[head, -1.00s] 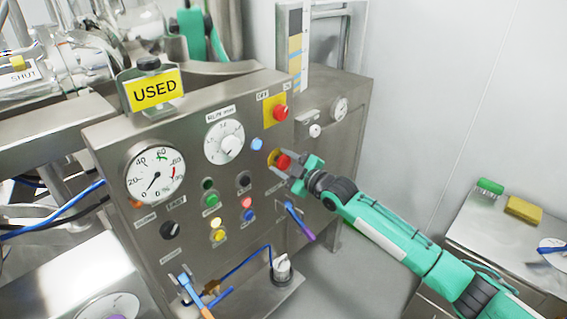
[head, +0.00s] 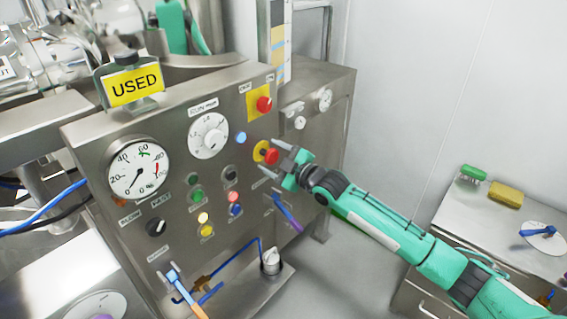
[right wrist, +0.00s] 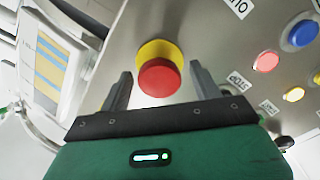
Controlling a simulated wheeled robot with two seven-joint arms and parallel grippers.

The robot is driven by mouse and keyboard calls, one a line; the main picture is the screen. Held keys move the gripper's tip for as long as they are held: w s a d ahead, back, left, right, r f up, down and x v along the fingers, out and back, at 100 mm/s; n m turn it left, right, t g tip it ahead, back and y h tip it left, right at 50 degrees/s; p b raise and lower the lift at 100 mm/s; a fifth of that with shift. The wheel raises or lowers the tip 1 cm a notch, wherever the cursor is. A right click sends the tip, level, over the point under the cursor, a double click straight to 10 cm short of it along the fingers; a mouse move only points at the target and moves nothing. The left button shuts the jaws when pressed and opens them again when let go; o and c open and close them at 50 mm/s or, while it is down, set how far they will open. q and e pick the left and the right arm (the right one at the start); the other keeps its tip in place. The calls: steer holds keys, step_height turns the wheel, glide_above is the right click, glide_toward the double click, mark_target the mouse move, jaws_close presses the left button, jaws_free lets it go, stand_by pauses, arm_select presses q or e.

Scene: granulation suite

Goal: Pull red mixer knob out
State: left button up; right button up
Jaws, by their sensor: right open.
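A red knob (head: 271,157) with a yellow collar sits on the right part of the steel control panel. It also shows in the right wrist view (right wrist: 160,78), ahead of my fingers. My right gripper (head: 269,156) is open. One finger points past the upper side of the knob and the other past its lower side, in the head view. In the right wrist view the knob lies between the two fingertips, with a gap on each side, and I see no contact. A second red button (head: 264,104) on a yellow plate is higher on the panel. My left gripper is not in view.
The steel panel (head: 100,135) carries a pressure gauge (head: 139,169), a white dial (head: 208,137), coloured buttons and a purple-handled lever (head: 288,215) below the knob.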

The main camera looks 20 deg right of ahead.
steer(key=b+v, duration=0.4)
steer(key=v, duration=1)
steer(key=shift+b, duration=0.3)
